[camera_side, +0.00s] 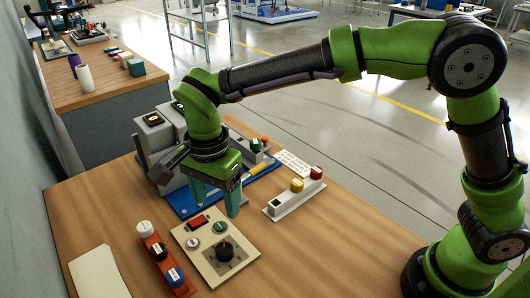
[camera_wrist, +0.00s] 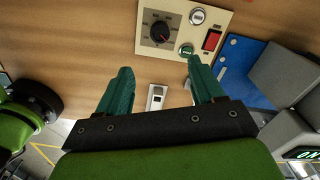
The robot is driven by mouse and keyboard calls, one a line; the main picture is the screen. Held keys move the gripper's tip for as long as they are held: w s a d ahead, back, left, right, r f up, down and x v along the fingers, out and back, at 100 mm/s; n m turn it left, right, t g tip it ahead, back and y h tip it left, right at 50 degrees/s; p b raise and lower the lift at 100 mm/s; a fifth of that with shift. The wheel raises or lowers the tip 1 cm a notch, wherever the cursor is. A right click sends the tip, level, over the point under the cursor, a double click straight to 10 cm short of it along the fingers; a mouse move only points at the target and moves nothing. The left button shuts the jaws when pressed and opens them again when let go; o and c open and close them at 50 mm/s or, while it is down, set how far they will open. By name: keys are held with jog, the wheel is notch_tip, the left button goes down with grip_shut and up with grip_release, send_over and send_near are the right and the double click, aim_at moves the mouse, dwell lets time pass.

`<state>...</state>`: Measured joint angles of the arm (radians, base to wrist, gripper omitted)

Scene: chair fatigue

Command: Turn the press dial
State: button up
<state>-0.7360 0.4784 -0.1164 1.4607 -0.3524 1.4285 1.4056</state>
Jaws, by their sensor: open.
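The press dial is a black round knob with a red pointer mark (camera_side: 225,250) on a beige control panel (camera_side: 187,248) at the front of the table. The same dial (camera_wrist: 160,34) is at the top of the wrist view, beyond my fingertips. The panel also carries a red switch (camera_side: 197,222), a green button (camera_side: 220,227) and a white button (camera_side: 193,243). My gripper (camera_side: 216,205) points down with green fingers spread apart and nothing between them. It is above and behind the panel, apart from the dial. In the wrist view my gripper (camera_wrist: 160,68) is open too.
An orange strip with several round buttons (camera_side: 163,262) stands left of the panel. A white box with yellow and red buttons (camera_side: 295,195) stands right. A grey machine on a blue base (camera_side: 158,150) is behind my gripper. Bare table lies at the front right.

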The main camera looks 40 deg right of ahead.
aim_at(224, 249)
notch_tip(224, 249, down, 15)
jog(key=shift+r, duration=0.1)
jog(key=shift+c, duration=0.3)
jog(key=c, duration=1)
